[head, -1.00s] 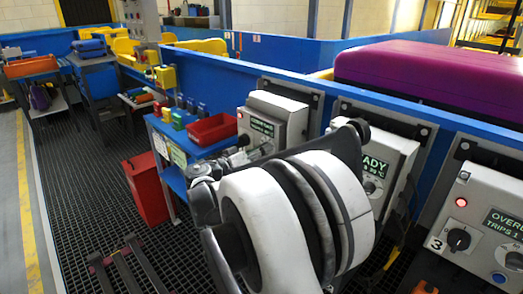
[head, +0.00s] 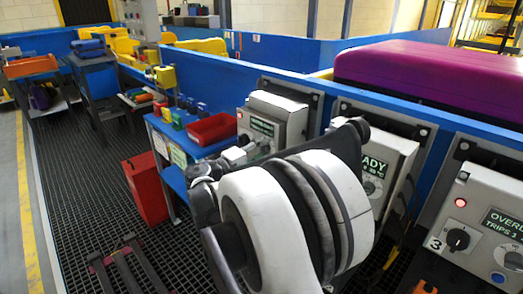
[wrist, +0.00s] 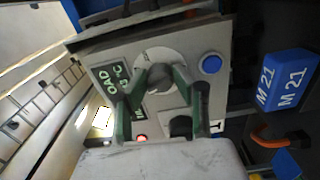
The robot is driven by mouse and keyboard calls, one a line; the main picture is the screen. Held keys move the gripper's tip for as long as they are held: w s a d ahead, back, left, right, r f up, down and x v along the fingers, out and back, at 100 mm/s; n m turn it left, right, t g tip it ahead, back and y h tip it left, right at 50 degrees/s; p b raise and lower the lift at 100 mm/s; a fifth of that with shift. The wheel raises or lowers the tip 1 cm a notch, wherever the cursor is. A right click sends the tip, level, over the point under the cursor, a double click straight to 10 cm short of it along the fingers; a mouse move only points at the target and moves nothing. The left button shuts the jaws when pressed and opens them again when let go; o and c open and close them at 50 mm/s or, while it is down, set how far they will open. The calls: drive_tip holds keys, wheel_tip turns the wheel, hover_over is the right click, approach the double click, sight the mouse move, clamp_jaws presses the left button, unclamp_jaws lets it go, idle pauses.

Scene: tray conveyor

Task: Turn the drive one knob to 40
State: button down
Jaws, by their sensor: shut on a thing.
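The drive one panel shows in the wrist view as a grey box (wrist: 212,45), with a number label that looks like 1. A grey knob (wrist: 158,82) sits on its round pale dial (wrist: 146,57). My gripper (wrist: 159,80) has its green-edged fingers closed in on both sides of this knob. The dial marks and the knob's setting are too small to read. A display (wrist: 112,77) beside the dial has partly readable text. In the head view the drive one panel (head: 292,108) stands beyond my arm, which hides part of it.
The panel also has a second, black knob (wrist: 181,126), a blue button (wrist: 211,64) and a lit red lamp (wrist: 142,137). A blue M21 block (wrist: 285,80) is at right. The head view shows a red bin (head: 212,128) on a blue stand and further panels at right.

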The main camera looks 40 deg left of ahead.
drive_tip(key=n, duration=0.4)
drive_tip(key=shift+n, duration=2.9)
drive_tip(key=c, duration=1.4)
unclamp_jaws()
drive_tip(key=s, duration=0.4)
drive_tip(key=s+a, duration=0.1)
drive_tip(key=s, duration=0.7)
drive_tip(key=shift+a, duration=0.35)
